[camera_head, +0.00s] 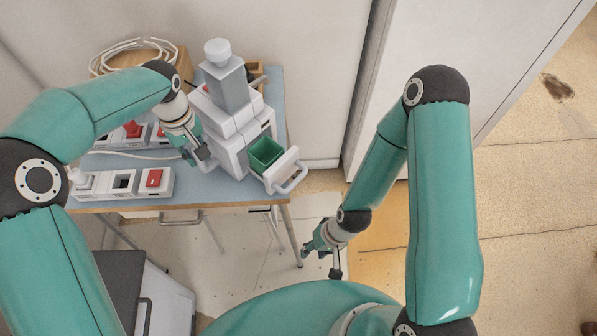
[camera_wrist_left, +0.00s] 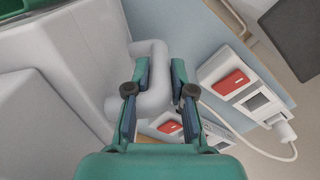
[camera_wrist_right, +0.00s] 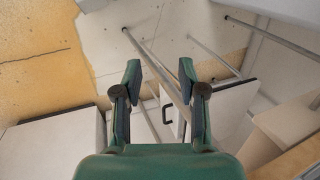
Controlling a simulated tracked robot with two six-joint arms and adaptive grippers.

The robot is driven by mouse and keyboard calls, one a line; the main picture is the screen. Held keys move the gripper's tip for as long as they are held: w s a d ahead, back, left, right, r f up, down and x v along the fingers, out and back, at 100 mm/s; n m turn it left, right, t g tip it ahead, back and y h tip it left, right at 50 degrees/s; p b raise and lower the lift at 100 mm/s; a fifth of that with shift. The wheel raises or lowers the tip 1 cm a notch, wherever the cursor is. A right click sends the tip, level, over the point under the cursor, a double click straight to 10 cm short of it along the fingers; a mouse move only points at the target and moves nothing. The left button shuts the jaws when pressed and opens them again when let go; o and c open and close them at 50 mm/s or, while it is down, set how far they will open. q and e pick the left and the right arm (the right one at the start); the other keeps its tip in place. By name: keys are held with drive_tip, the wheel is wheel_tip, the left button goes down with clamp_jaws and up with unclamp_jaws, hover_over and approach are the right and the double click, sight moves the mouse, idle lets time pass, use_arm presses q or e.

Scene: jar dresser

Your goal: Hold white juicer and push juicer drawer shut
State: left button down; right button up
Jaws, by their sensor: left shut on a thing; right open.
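The white juicer (camera_head: 232,128) stands upright on the blue table, with a tall hopper on top. Its juicer drawer (camera_head: 282,168) is open towards the lower right, with a green bin (camera_head: 265,153) in it and a white loop handle at its front. My left gripper (camera_head: 203,160) is shut on the curved white handle (camera_wrist_left: 152,62) at the juicer's left side; the fingers straddle it in the left wrist view. My right gripper (camera_head: 323,250) is open and empty, below and to the right of the drawer and apart from it. The drawer does not show in the right wrist view.
The blue table (camera_head: 203,188) also holds white socket boxes with red switches (camera_head: 154,177), a cable and a wooden basket (camera_head: 137,57) with white wire. A dark-topped cabinet (camera_head: 122,275) stands at lower left. The floor right of the table is open.

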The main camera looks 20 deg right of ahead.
drive_tip(key=s+d+m+g, duration=0.1)
drive_tip(key=m, duration=0.2)
drive_tip(key=s+d+m+g+y, duration=0.1)
drive_tip(key=m, duration=0.1)
drive_tip(key=s+d+f+m+g, duration=0.1)
drive_tip(key=m, duration=0.2)
drive_tip(key=shift+s+m+y, duration=0.15)
drive_tip(key=shift+m+y, duration=0.15)
clamp_jaws()
drive_tip(key=w+d+r+m+t+y, duration=0.45)
drive_tip(key=r+m+y, duration=0.25)
drive_tip(key=m, duration=0.6)
drive_tip(key=w+d+r+m+t+y, duration=0.35)
drive_tip(key=d+r+m+y, duration=0.35)
drive_tip(key=m, duration=0.6)
drive_tip(key=w+x, duration=0.2)
drive_tip(key=x, duration=1.2)
drive_tip(key=shift+w+d+r+h, duration=0.25)
drive_tip(key=shift+w+d+h, duration=0.1)
drive_tip(key=shift+d, duration=0.15)
